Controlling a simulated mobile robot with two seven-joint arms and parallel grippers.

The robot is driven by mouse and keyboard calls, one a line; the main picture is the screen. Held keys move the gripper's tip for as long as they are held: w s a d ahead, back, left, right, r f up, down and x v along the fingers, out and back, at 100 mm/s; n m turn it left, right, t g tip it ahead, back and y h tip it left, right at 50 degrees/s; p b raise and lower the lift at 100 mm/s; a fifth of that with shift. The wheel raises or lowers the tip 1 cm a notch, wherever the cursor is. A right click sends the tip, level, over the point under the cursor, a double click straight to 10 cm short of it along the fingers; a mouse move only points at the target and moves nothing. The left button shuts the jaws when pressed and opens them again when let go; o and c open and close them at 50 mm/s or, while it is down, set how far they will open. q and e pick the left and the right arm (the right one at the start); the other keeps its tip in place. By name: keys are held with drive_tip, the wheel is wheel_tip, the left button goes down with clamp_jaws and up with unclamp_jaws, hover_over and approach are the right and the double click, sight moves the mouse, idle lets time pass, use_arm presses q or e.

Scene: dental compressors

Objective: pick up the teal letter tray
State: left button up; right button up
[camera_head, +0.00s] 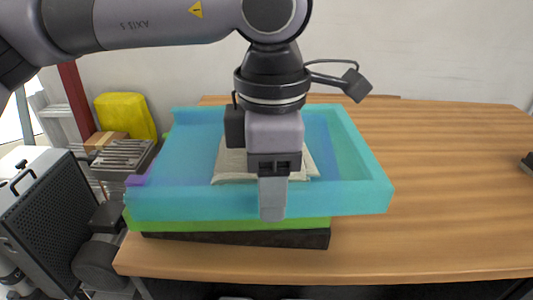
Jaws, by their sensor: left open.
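The teal letter tray (345,197) lies at the left end of the wooden table, on top of a green layer (290,224) and a dark base (235,239). A pale, paper-like thing (228,165) lies inside the tray. My left gripper (272,200) points down over the tray's front wall, near its middle. It is open. From this angle the near finger hides the other one, and I cannot tell whether the fingers touch the wall. The gripper and wrist hide the middle of the tray. My right gripper does not show.
The wooden table (440,180) is clear to the right of the tray, except for a dark object (527,162) at the right edge. A yellow object (124,115), a metal-topped item (122,156) and a black perforated panel (55,215) stand to the left. A pale wall is behind.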

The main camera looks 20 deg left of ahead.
use_arm(q)
drive_tip(key=shift+f, duration=0.25)
clamp_jaws()
drive_tip(key=shift+r, duration=0.1)
drive_tip(key=shift+r, duration=0.15)
